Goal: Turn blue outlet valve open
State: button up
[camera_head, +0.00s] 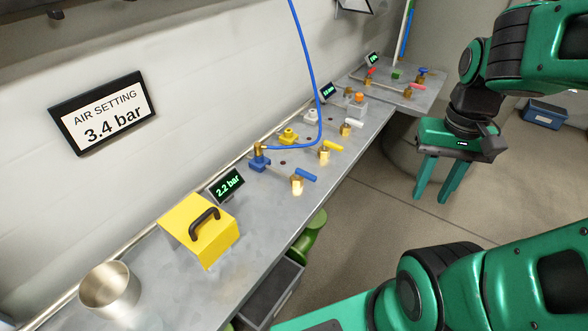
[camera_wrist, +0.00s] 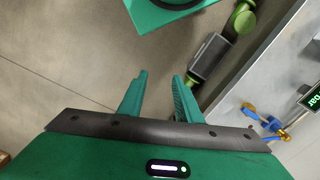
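The blue outlet valve is a brass body (camera_head: 297,184) with a blue lever (camera_head: 307,175) near the bench's front edge. Its lever points right, towards the front edge. Behind it stands a blue regulator (camera_head: 259,161) with a blue hose on top. The display (camera_head: 228,184) beside it reads 2.2 bar; the wall sign (camera_head: 102,114) reads 3.4 bar. My gripper (camera_head: 437,182) is open and empty, pointing down over the floor, right of the bench and apart from the valve. Its fingers also show spread in the wrist view (camera_wrist: 158,97). Blue and brass fittings (camera_wrist: 272,124) show there, partly cut off.
A yellow box with a black handle (camera_head: 205,226) and a metal cup (camera_head: 109,288) stand on the bench. Yellow (camera_head: 331,146) and white (camera_head: 353,123) levers stand farther along. A grey bin (camera_head: 273,290) and green pipe (camera_head: 309,236) are below the front edge. The floor is open.

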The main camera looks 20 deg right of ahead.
jog(key=o, duration=0.4)
jog(key=shift+r, duration=0.1)
jog(key=o, duration=0.5)
jog(key=shift+s+a+r, duration=0.15)
jog(key=shift+r, duration=0.15)
jog(key=shift+o, duration=0.5)
jog(key=w+a+r+m, duration=0.1)
jog(key=w+a, duration=0.2)
jog(key=w, duration=0.3)
jog(key=w+a+r+m, duration=0.1)
jog(key=w+a, duration=0.2)
jog(key=w, duration=0.4)
jog(key=shift+h, duration=0.3)
jog(key=m, duration=0.2)
send_near(306, 172)
notch_tip(306, 172, down, 8)
jog(key=shift+s+d+f, duration=0.1)
jog(key=shift+s, duration=0.05)
